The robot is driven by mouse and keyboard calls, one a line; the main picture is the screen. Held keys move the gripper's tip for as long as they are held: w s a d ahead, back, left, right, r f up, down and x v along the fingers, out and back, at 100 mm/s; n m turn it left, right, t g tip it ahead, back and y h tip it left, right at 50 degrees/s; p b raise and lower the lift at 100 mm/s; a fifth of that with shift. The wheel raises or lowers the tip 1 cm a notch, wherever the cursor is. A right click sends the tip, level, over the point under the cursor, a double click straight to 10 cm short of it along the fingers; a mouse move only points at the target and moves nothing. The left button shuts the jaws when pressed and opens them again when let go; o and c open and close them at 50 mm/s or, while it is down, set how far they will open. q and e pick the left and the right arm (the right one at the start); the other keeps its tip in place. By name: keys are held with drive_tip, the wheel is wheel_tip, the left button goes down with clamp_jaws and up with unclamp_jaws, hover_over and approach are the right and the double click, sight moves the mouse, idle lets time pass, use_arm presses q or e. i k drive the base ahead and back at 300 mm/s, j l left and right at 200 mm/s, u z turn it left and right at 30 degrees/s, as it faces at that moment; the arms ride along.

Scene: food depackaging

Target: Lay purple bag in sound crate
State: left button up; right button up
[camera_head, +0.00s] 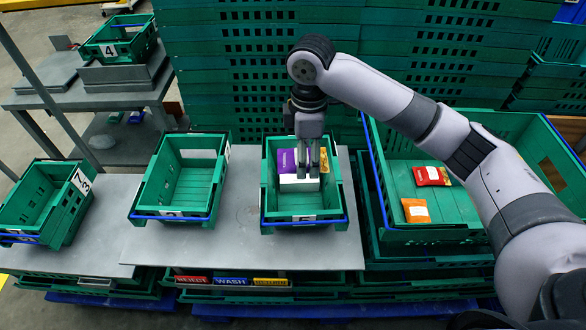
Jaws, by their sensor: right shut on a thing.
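The purple bag (286,160) is inside the middle-right green crate (346,205), upright or tilted near its back left; a white patch shows below it. My right gripper (314,172) reaches down into this crate from above, at the bag's right side. It is shut on the purple bag, though its fingers partly hide the contact. A yellow-brown packet (325,172) lies behind the fingers in the same crate. Nothing marks which crate is the sound one. My left gripper is not in view.
An empty green crate (222,185) stands to the left, another (60,215) at far left, and one marked 4 (140,45) on a back table. A large crate (400,236) at right holds a red packet (430,176) and an orange packet (416,210). My arm spans above it.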

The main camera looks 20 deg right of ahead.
sight(193, 198)
drive_tip(key=i+j, duration=0.1)
drive_tip(key=j, duration=0.25)
drive_tip(key=i+j, duration=0.1)
drive_tip(key=j, duration=0.2)
drive_tip(key=i+j, duration=0.1)
drive_tip(key=j, duration=0.25)
drive_tip(key=i+j, duration=0.1)
drive_tip(key=j, duration=0.25)
